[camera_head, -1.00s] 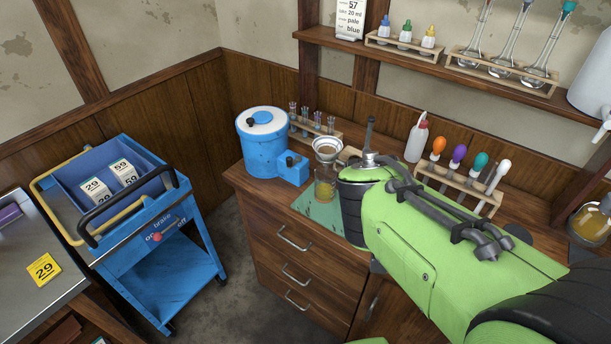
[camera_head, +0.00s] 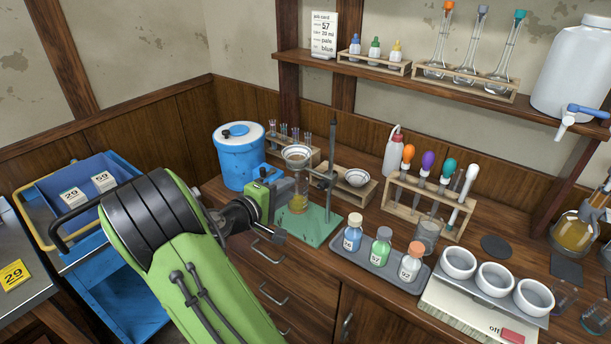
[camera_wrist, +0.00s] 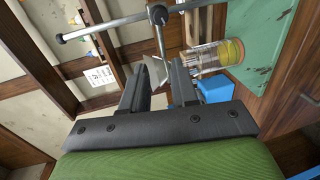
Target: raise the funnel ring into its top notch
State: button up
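The funnel (camera_head: 297,153) sits in its ring on the stand rod (camera_head: 333,150), above a glass vessel with yellow liquid (camera_head: 299,201). The rod rises from a green base (camera_head: 322,232). A dark clamp (camera_head: 322,178) joins the ring's arm to the rod; it also shows in the wrist view (camera_wrist: 158,15). My gripper (camera_head: 288,187) is just left of the stand, beside and below the funnel. In the wrist view my gripper (camera_wrist: 158,88) has its two fingers apart, with part of the funnel (camera_wrist: 156,70) seen between them. I cannot tell whether they touch it. The notches are not discernible.
A blue tank (camera_head: 238,158) stands behind left, a dropper rack (camera_head: 430,198) to the right. A tray of bottles (camera_head: 375,268) and a scale with white bowls (camera_head: 480,310) lie in front right. A shelf (camera_head: 420,84) hangs above. A blue cart (camera_head: 115,285) stands left.

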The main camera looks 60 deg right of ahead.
aim_at(317, 173)
jog(key=x, duration=1.3)
jog(key=shift+s+d+f, duration=0.1)
jog(key=shift+d, duration=0.15)
jog(key=shift+c, duration=0.4)
grip_shut()
